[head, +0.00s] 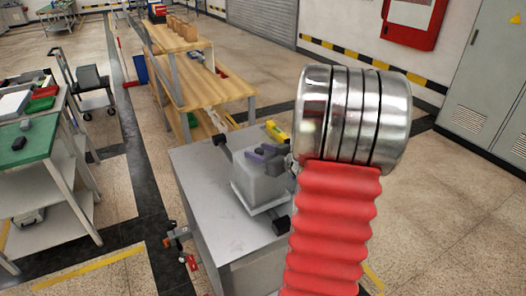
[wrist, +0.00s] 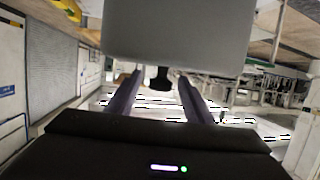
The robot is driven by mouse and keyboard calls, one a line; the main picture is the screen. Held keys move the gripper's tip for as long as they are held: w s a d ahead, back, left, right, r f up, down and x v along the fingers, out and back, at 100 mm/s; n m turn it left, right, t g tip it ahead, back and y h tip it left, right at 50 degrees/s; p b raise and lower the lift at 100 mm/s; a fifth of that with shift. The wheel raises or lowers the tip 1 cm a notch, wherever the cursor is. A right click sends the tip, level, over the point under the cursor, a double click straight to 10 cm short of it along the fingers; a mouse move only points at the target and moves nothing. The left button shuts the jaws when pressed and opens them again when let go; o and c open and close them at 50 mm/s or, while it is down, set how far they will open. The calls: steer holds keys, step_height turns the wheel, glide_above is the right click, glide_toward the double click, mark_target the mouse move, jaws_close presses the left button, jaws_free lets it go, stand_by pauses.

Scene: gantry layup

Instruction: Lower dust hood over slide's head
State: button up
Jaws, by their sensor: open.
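The dust hood (head: 258,187) is a pale grey box on the grey bench, in the middle of the head view. It appears to sit over the middle of the slide, whose dark end (head: 281,225) sticks out at the lower right. The slide's head is hidden. In the wrist view the hood (wrist: 180,35) fills the top, with a black knob (wrist: 160,84) on its near face. My gripper (wrist: 160,75) is open, with its purple fingers on either side of the knob and gaps showing. In the head view my gripper (head: 266,153) is at the hood's top.
The grey bench top (head: 215,215) is bare at its front left. A yellow object (head: 277,131) lies behind the hood. A wooden workbench (head: 215,90) stands behind, and a green-topped table (head: 28,145) stands at left. My red bellows and silver rings hide the bench's right side.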

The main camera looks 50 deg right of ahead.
steer(key=shift+s, duration=0.1)
steer(key=v, duration=1.3)
steer(key=shift+s, duration=0.25)
steer(key=shift+r, duration=0.15)
